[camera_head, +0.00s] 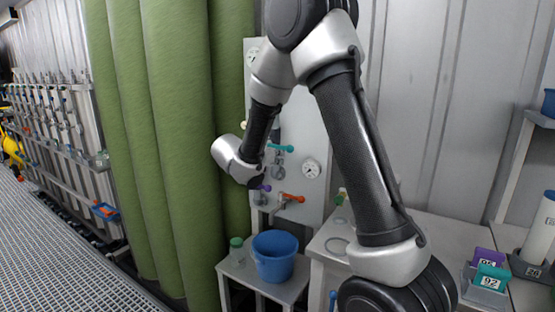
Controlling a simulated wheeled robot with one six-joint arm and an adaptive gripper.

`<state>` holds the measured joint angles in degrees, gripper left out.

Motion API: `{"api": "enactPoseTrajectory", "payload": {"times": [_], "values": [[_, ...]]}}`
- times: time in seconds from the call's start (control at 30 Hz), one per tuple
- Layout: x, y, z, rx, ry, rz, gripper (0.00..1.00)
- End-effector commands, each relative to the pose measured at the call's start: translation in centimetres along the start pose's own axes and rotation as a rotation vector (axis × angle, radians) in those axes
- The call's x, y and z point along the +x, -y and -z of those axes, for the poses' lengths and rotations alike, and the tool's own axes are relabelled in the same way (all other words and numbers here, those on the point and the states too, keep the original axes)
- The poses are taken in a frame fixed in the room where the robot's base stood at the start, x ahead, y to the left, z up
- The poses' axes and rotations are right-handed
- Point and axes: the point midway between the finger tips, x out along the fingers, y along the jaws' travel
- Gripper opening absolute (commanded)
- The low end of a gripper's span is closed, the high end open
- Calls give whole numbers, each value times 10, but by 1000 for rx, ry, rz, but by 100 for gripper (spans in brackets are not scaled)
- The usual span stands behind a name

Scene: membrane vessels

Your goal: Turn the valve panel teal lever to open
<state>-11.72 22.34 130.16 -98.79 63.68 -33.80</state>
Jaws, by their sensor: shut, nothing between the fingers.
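The valve panel (313,140) is a pale upright board behind my arm. The teal lever (282,147) is in its middle, just right of my forearm, with its handle lying about level and pointing right. A purple lever (264,188) and an orange lever (293,197) are lower on the panel. My gripper (257,182) shows only as a small dark part beside my wrist, below and left of the teal lever, close to the purple one in the picture. It is shut and holds nothing visible. Its fingertips are hidden, and I cannot tell whether it touches the panel.
Round gauges (311,169) sit on the panel. A blue bucket (274,256) and a green-capped bottle (237,250) stand on a low table below. Tall green vessels (176,120) are close on the left. A bench with numbered boxes (490,277) is at right.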

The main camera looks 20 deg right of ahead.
Motion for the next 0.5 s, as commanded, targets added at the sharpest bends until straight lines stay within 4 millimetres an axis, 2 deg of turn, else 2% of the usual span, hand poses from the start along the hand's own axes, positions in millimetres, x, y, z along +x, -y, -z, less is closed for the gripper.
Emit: {"api": "enactPoseTrajectory", "payload": {"times": [0.27, 0.5], "values": [[-2, 1, -6, -64, 2, 22, 0], [-6, 4, -16, -211, 2, 74, 0]]}}
